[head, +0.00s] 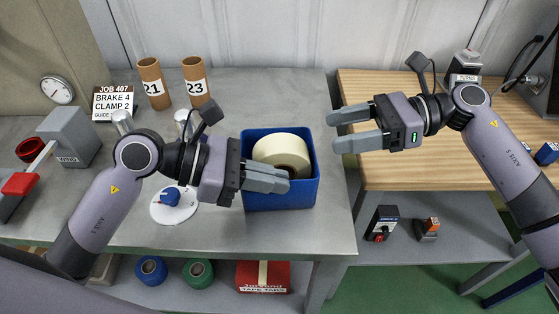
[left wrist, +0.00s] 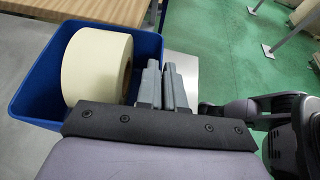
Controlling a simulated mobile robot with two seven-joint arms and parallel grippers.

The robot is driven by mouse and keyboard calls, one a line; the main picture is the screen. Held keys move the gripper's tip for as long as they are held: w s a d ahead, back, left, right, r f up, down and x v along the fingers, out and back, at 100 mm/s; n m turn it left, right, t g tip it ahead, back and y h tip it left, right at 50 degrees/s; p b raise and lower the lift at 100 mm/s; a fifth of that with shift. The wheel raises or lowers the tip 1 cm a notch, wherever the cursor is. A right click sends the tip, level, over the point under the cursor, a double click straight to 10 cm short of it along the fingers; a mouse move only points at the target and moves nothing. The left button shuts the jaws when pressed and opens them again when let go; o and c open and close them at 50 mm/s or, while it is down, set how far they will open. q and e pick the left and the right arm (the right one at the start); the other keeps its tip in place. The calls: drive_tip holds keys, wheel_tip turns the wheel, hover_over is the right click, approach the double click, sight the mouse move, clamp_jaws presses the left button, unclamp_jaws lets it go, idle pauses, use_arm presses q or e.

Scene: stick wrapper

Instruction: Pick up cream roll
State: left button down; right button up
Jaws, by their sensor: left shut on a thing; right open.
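The cream roll (head: 282,148) sits inside a blue bin (head: 298,200) near the right end of the grey bench. In the left wrist view the cream roll (left wrist: 97,62) stands within the blue bin (left wrist: 35,95), its core opening facing right. My left gripper (head: 288,179) is at the bin's near side, its fingers closed close together over the rim. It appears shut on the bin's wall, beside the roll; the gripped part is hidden. In the left wrist view its fingers (left wrist: 163,72) are right of the roll. My right gripper (head: 332,131) is open and empty, right of the bin.
Cardboard tubes (head: 152,82) and a job sign (head: 113,101) stand at the back left. A white dial with a blue knob (head: 172,196) lies left of the bin. A wooden table (head: 430,165) adjoins on the right. Coloured rolls (head: 198,272) sit on a lower shelf.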

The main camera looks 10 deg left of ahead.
sight(300, 146)
drive_tip(key=a+f, duration=0.1)
drive_tip(key=a, duration=0.2)
drive_tip(key=s+a+f+n+h, duration=0.1)
drive_tip(key=a+f, duration=0.1)
drive_tip(key=a, duration=0.1)
drive_tip(key=s+a+f+h, duration=0.1)
drive_tip(key=a, duration=0.2)
drive_tip(key=shift+a+f, duration=0.1)
drive_tip(key=shift+f, duration=0.25)
drive_tip(key=c, duration=0.9)
